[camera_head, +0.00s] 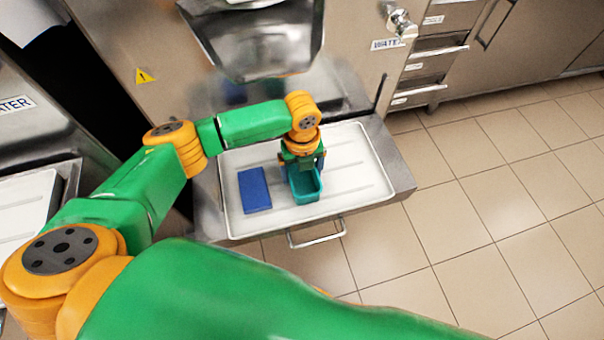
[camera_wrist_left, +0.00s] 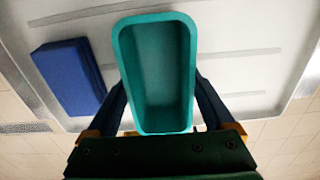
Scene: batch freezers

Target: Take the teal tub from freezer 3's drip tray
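The teal tub (camera_head: 306,188) is an open, empty box on or just above the white drip tray (camera_head: 352,150) under the steel machine; I cannot tell if it touches the tray. In the left wrist view the tub (camera_wrist_left: 157,70) fills the middle, its inside facing me. My left gripper (camera_head: 303,168) reaches down to its far end. Its dark blue fingers (camera_wrist_left: 160,95) straddle the tub, one along each long side. The fingertips are partly hidden by the rim, so I cannot tell whether they press on it. My right gripper does not show.
A flat blue block (camera_head: 254,190) lies on the tray, left of the tub; it also shows in the left wrist view (camera_wrist_left: 70,77). A steel chute (camera_head: 262,40) hangs above. A bar handle (camera_head: 316,234) juts from the front. Tiled floor to the right is clear.

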